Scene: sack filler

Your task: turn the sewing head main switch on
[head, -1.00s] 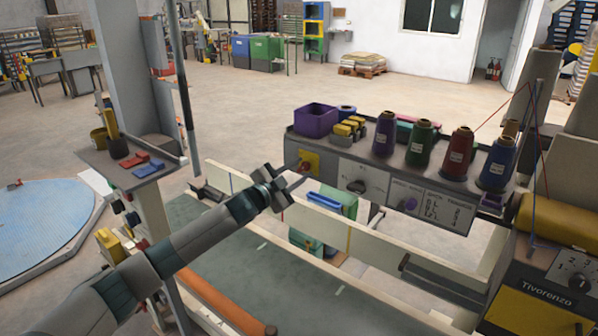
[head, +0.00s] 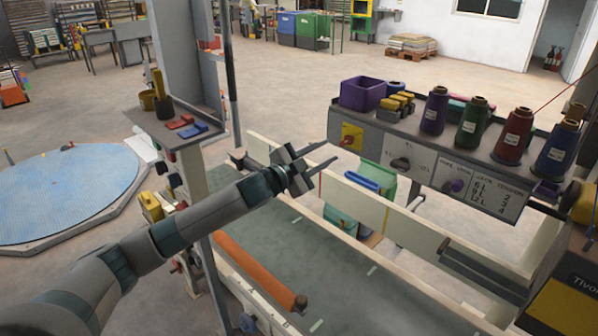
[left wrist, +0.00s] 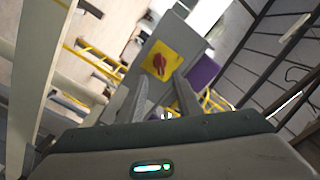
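The main switch is a red rotary knob on a yellow plate (head: 351,137), at the left end of the grey control box (head: 425,165). In the left wrist view the red knob (left wrist: 160,63) shows whole, its grip slanted on the yellow plate. My left gripper (head: 331,151) is open and empty, just left of and slightly below the switch in the head view. In the left wrist view its two fingers (left wrist: 165,98) stand apart below the knob, with nothing between them. They look clear of the knob; the exact distance cannot be told. My right gripper is in neither current view.
Thread cones (head: 470,122) and a purple bin (head: 363,94) stand on the control box. Another selector knob (head: 400,164) sits right of the switch. A pale rail (head: 350,200) runs below the gripper. A post with a small shelf (head: 172,128) stands left of it.

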